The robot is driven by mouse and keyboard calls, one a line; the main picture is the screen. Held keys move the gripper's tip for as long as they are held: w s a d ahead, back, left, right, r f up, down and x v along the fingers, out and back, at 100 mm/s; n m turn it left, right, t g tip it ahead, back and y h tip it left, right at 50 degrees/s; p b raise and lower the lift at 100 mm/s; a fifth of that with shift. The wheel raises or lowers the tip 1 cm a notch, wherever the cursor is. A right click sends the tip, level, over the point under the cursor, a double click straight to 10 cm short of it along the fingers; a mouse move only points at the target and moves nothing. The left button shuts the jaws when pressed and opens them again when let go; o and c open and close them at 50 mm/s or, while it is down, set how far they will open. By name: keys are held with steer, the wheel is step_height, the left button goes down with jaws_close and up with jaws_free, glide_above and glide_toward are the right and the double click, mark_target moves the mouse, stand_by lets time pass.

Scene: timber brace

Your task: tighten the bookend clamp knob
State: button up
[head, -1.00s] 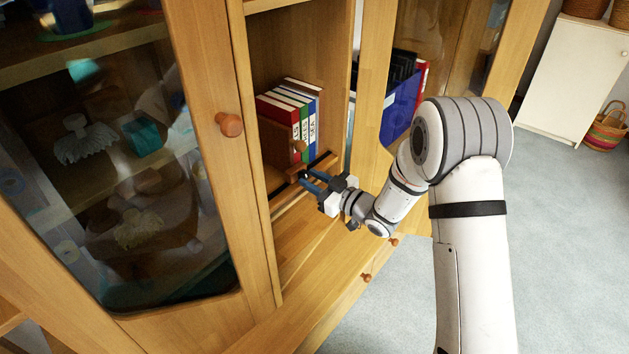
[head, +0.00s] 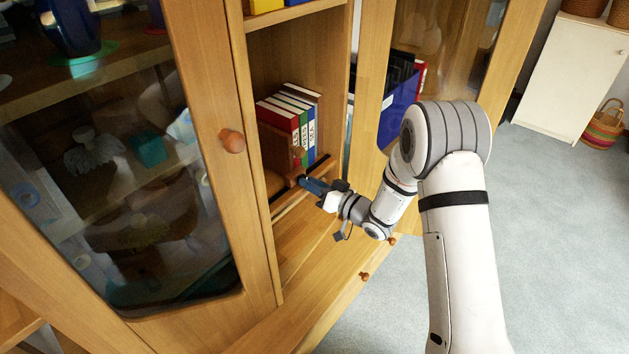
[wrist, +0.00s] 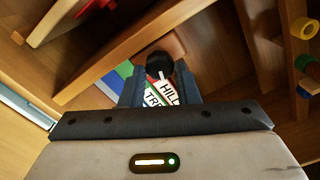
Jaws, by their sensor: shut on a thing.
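The wooden bookend (head: 277,150) stands upright on the cabinet shelf, against the left side of a row of books (head: 303,125). The dark round clamp knob (wrist: 159,62) shows in the wrist view between the two fingertips of my gripper (wrist: 161,74). My gripper is shut on the knob. In the head view my gripper (head: 306,182) reaches to the foot of the bookend at the shelf's front edge, its fingers seen nearly edge-on. There the fingers hide the knob. Book spines with lettering show behind the fingers in the wrist view.
A glass-fronted door (head: 120,190) with a round wooden knob (head: 232,141) stands left of the open compartment. A blue holder (head: 399,112) with dark folders is to the right. A wooden ledge (head: 310,255) lies below my gripper.

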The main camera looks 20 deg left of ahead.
steer(key=shift+a+r+m+p, duration=0.1)
steer(key=shift+m+p, duration=0.35)
steer(key=shift+m, duration=0.55)
steer(key=o, duration=1)
steer(key=shift+c, duration=0.2)
steer(key=p+v, duration=0.1)
steer(key=v, duration=0.7)
steer(key=shift+c, duration=0.2)
